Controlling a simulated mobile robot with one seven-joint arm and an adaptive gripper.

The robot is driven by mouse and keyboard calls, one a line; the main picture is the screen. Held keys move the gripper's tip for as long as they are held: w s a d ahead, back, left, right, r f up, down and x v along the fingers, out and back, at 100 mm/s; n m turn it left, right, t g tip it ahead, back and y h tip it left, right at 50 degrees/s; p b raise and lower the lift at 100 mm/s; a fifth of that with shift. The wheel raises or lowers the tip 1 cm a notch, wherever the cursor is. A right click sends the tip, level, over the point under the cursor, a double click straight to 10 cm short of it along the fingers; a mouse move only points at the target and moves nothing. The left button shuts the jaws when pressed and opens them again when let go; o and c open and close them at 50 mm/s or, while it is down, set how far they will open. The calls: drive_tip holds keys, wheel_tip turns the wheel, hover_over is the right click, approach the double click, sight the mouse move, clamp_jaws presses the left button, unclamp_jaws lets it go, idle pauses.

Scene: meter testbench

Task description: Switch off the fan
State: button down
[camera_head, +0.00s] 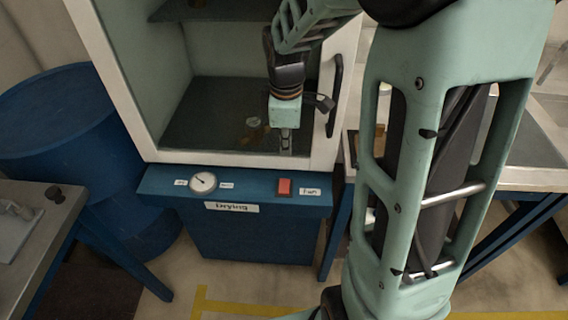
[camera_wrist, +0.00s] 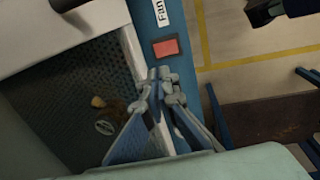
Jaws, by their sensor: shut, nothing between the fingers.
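The fan switch is a red rectangular rocker (camera_head: 285,187) on the blue front panel (camera_head: 255,200) of the drying cabinet, beside a label reading "Fan" (camera_head: 310,191). It also shows in the wrist view (camera_wrist: 165,47), just beyond my fingertips. My gripper (camera_head: 286,150) points down in front of the cabinet's lower right part, above the switch in the picture. It is shut and empty, and its fingertips show in the wrist view (camera_wrist: 160,76). A gap shows between the fingertips and the switch. I cannot tell which way the rocker is tipped.
A round white dial (camera_head: 203,183) sits left on the same panel, above a "Drying" label (camera_head: 231,207). The white-framed cabinet door (camera_head: 240,160) has a dark handle (camera_head: 335,95) at right. A blue barrel (camera_head: 90,130) stands left. Tables flank both sides.

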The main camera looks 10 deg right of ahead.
drive_tip(key=shift+d, duration=0.1)
drive_tip(key=shift+f, duration=0.1)
drive_tip(key=b, duration=0.1)
approach(287, 182)
drive_tip(key=f, duration=0.5)
drive_tip(key=shift+w+f, duration=0.2)
drive_tip(key=shift+w, duration=0.2)
drive_tip(key=shift+w+f, duration=0.1)
drive_tip(key=shift+f, duration=0.55)
drive_tip(key=shift+w+d+f+b, duration=0.1)
drive_tip(key=shift+f+b, duration=0.35)
drive_tip(key=shift+r, duration=0.1)
